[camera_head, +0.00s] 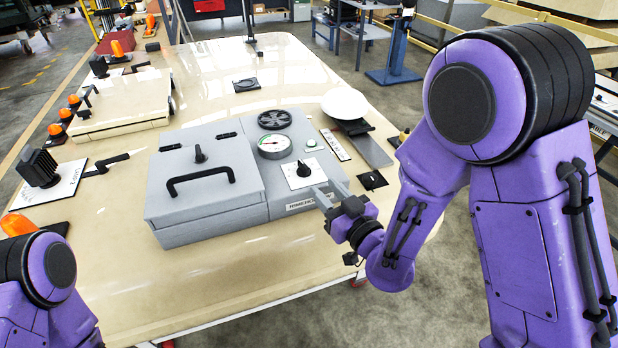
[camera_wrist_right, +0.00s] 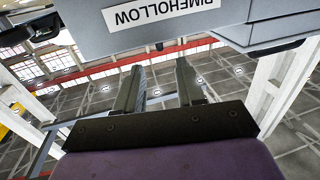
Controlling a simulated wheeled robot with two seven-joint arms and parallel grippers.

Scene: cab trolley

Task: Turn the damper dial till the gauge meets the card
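The grey box unit (camera_head: 262,195) stands on the table. Its round white gauge (camera_head: 273,146) has a green part on the rim; the needle is too small to read. A black dial (camera_head: 303,170) sits on a white square plate in front of the gauge. My right gripper (camera_head: 331,192) is just right of and nearer than the dial, apart from it. Its two fingers are spread and empty, also in the right wrist view (camera_wrist_right: 160,85). A narrow white card-like strip (camera_head: 335,145) lies right of the unit; I cannot tell if it is the card. My left gripper is out of view.
The unit has a lid with a black handle (camera_head: 200,180) and a round black vent (camera_head: 274,119). A white dome (camera_head: 344,103) stands behind right. A name label (camera_wrist_right: 150,12) shows above the fingers in the wrist view. The table front (camera_head: 230,290) is clear.

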